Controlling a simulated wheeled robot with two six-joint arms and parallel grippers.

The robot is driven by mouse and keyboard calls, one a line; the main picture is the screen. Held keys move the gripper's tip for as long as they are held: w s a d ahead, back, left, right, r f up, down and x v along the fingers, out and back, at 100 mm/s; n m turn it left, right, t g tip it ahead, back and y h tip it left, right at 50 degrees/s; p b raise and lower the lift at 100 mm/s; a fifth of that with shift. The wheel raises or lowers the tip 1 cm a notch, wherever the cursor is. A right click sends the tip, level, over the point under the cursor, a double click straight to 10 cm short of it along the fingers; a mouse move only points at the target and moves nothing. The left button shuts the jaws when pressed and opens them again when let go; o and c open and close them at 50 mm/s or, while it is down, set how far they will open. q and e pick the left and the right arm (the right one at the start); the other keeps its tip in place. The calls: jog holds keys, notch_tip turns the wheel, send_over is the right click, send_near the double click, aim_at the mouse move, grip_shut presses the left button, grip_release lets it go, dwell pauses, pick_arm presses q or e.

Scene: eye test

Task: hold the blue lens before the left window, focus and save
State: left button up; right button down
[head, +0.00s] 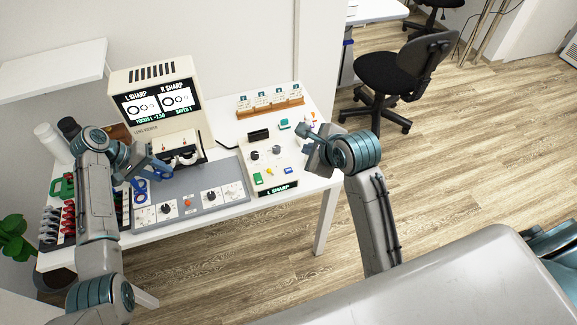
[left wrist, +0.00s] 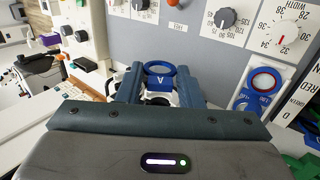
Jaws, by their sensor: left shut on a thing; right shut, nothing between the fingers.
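My left gripper (head: 160,173) is shut on the blue lens (left wrist: 160,72), a ring with a tab marked A. It shows between the fingers in the left wrist view (left wrist: 152,88). In the head view the gripper is low in front of the lens viewer (head: 157,122); the exact gap to the left window is hidden. The viewer's screen (head: 158,102) reads L SHARP, R SHARP, FOCUS L +2.50 and SAVED 1. My right gripper (head: 304,134) is shut and empty by the right edge of the white control box (head: 265,165), whose small display (head: 277,188) reads L SHARP.
A grey panel with knobs (head: 210,196) lies in front of the viewer. Another blue ring (left wrist: 262,80) lies beside the held lens. A wooden rack with cards (head: 270,103) stands behind the control box. Coloured pieces (head: 68,215) stand at left. An office chair (head: 405,75) is beyond the table.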

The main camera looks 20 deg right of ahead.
pick_arm(q)
jog(key=shift+s+r+p, duration=2.05)
jog(key=shift+r+p, duration=0.05)
jog(key=shift+p, duration=1.55)
